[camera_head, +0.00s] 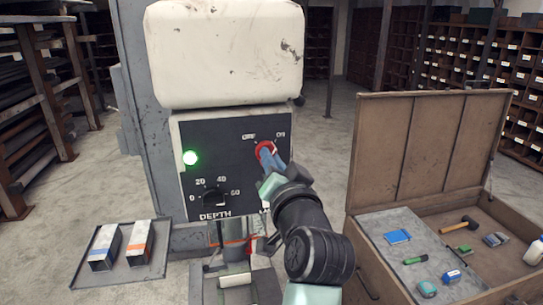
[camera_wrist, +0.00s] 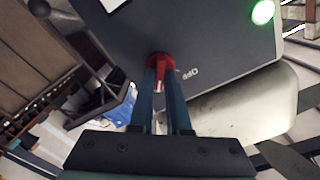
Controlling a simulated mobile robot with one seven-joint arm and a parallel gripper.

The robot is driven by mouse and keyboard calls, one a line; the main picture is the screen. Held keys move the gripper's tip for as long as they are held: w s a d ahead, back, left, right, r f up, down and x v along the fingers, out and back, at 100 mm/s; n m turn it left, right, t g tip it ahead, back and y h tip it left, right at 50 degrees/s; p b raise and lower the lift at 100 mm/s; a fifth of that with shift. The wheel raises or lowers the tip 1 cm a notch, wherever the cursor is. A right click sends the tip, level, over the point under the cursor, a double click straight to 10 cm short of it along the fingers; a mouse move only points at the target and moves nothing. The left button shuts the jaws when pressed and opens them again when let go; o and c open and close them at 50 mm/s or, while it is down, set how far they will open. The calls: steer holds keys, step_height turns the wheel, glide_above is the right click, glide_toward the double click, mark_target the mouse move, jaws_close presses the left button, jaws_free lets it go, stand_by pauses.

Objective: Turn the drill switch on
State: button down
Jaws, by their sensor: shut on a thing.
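The drill's dark control panel (camera_head: 228,165) carries a red rotary switch (camera_head: 265,150) at its upper right, with OFF and ON lettering above it. My gripper (camera_head: 268,160) reaches up to the switch from the lower right. In the wrist view the two blue fingers of my gripper (camera_wrist: 163,85) are shut on the red switch (camera_wrist: 160,66), one on each side. OFF lettering shows to the right of the switch there. The green lamp (camera_head: 190,158) on the panel is lit and also shows in the wrist view (camera_wrist: 263,12). My fingers hide part of the switch.
A black depth knob (camera_head: 214,196) sits lower left on the panel. A tray (camera_head: 124,254) with two boxes lies to the left. An open brown crate (camera_head: 428,150) with tools stands close on the right of my arm. Shelves line the back.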

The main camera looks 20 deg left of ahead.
steer(key=shift+m, duration=0.9)
steer(key=shift+p, duration=0.3)
steer(key=c, duration=0.9)
jaws_free()
steer(key=shift+b+v, duration=2.65)
steer(key=shift+v, duration=3.85)
